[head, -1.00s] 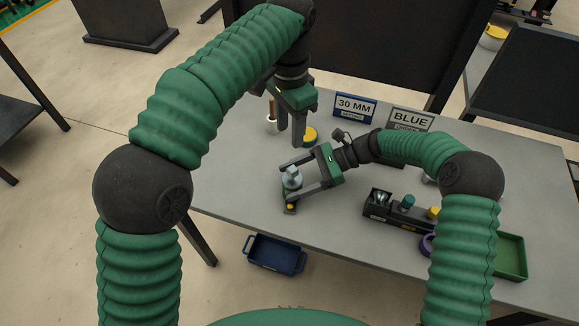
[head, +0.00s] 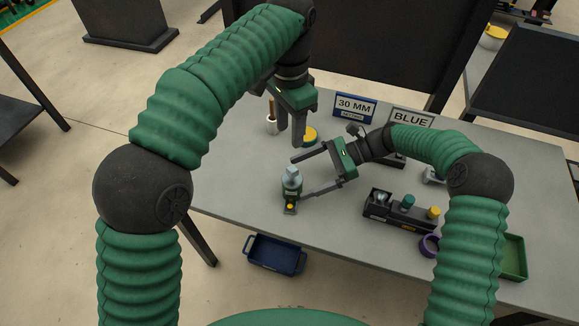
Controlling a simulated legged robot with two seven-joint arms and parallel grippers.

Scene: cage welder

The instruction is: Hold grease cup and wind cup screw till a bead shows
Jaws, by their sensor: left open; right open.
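The grease cup (head: 291,187) stands upright near the left part of the table, a dark green body with a pale grey top, the cup screw (head: 292,173). A small yellow spot (head: 290,207) shows at its foot on the near side; I cannot tell whether it is a bead. My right gripper (head: 299,177) is open, its fingertips just right of the cup, one towards the far side and one towards the near side. I see no clear contact. My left gripper (head: 291,136) is open, pointing down above the table behind the cup, apart from it.
A yellow-topped item (head: 309,134) and a white cup with a brown handle (head: 271,125) are beside my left gripper. Signs (head: 355,107) stand behind. A dark rack (head: 400,211), purple ring (head: 429,245) and green tray (head: 513,258) lie right. A blue bin (head: 275,254) is below the table edge.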

